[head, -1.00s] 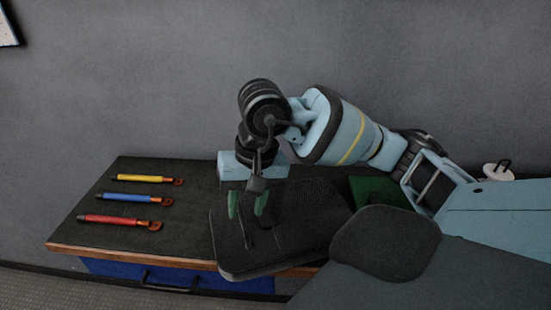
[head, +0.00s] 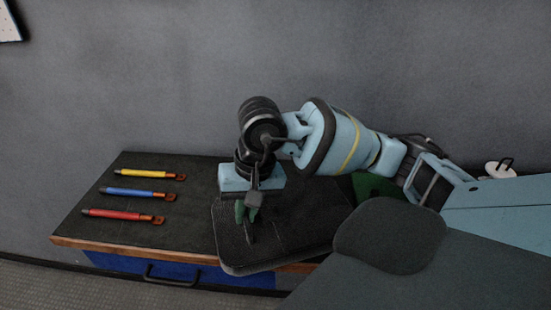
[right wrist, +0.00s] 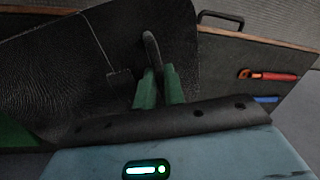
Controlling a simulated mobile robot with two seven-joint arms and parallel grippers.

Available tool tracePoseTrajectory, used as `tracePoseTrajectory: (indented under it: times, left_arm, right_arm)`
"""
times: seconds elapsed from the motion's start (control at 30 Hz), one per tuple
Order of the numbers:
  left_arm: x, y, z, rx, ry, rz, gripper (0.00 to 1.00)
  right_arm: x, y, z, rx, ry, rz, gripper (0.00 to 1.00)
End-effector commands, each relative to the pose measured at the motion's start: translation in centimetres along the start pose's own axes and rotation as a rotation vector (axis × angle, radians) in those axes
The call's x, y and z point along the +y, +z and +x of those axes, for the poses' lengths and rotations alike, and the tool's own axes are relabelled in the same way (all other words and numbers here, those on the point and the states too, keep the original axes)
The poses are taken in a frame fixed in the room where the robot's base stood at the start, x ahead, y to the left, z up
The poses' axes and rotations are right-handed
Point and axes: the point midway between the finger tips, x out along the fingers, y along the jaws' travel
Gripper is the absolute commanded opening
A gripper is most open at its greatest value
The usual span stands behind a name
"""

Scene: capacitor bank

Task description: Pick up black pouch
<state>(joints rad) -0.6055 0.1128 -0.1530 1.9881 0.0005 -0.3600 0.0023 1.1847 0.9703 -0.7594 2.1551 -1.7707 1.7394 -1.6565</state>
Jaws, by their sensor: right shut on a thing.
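The black pouch (head: 290,238) lies tilted at the right front of the dark-topped bench, its front part reaching past the wooden edge. My right gripper (head: 246,213) comes down on the pouch's left part, its green fingers close together. In the right wrist view the pouch (right wrist: 60,70) fills the upper left. There the green fingers (right wrist: 158,82) are shut on a thin dark loop on the pouch. My left gripper does not show.
Yellow (head: 143,173), blue (head: 128,191) and red (head: 112,214) handled tools lie on the left of the bench top (head: 185,190). A blue drawer (head: 230,278) with a dark handle is below. A grey wall stands behind.

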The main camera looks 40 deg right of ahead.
Motion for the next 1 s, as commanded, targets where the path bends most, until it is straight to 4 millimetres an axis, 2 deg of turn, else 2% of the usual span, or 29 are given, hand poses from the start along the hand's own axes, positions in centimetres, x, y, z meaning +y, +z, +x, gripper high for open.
tracePoseTrajectory:
  times: [0.27, 0.63, 0.87, 1.0]
  left_arm:
    - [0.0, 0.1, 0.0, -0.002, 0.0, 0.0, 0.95]
    - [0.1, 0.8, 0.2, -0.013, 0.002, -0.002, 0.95]
    - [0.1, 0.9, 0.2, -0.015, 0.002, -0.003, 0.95]
    - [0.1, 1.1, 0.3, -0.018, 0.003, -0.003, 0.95]
  right_arm:
    - [-0.1, -0.1, -0.5, 0.003, -0.002, -0.001, 0.0]
    - [-0.8, -0.1, -3.6, 0.003, -0.004, -0.001, 0.0]
    - [-0.9, 2.6, -3.7, 0.002, -0.001, -0.004, 0.0]
    - [-1.2, 4.8, -3.8, 0.001, -0.002, -0.006, 0.0]
